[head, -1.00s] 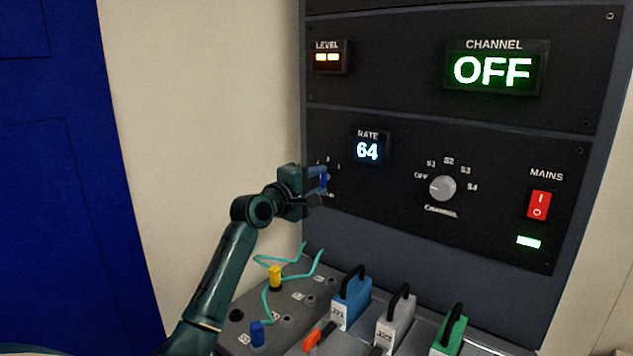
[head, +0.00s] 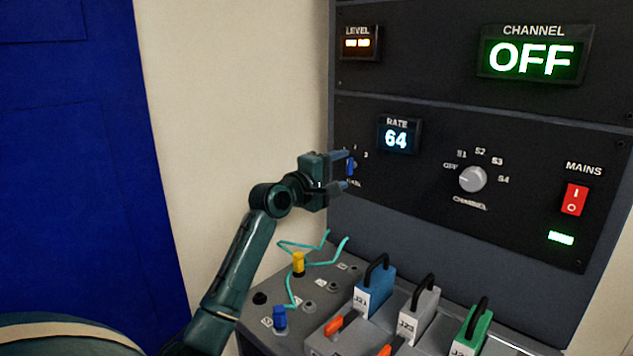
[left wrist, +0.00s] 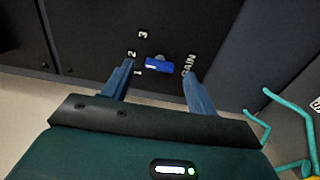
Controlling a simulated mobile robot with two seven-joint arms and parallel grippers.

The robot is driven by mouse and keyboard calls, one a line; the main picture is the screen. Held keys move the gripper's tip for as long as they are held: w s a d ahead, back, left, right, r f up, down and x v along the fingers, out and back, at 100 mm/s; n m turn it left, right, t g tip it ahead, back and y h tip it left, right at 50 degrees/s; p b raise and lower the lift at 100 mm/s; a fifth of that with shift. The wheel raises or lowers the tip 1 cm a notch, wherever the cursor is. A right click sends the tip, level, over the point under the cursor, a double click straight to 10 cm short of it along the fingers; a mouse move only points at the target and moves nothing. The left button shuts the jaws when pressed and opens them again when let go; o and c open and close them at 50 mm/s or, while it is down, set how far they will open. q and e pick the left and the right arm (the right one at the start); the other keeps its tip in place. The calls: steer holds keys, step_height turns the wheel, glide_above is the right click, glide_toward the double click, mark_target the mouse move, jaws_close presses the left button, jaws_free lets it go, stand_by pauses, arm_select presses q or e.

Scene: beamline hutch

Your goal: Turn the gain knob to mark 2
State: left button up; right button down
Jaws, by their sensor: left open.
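The gain knob (head: 350,167) is a small blue bar on the black panel, left of the channel dial. In the left wrist view the knob (left wrist: 158,65) lies between the fingers, with marks 1, 2 and 3 (left wrist: 143,34) to its left and above, and the word GAIN (left wrist: 190,65) to its right. Its long axis runs roughly across that view; which mark it points at I cannot tell. My left gripper (head: 347,170) is open, with its fingers on either side of the knob; contact is not clear. It also shows in the left wrist view (left wrist: 158,78). My right gripper is not in view.
On the panel are the rate display (head: 397,138) reading 64, the channel dial (head: 473,179) and the red mains switch (head: 574,199). Below, the sloping desk (head: 262,318) carries teal cables (head: 290,285), plugs and blue, grey and green handled blocks (head: 375,292).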

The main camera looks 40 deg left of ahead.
arm_select(q)
steer(key=s+b, duration=0.1)
steer(key=s, duration=1)
steer(key=shift+s+a, duration=0.15)
steer(key=shift+a, duration=0.3)
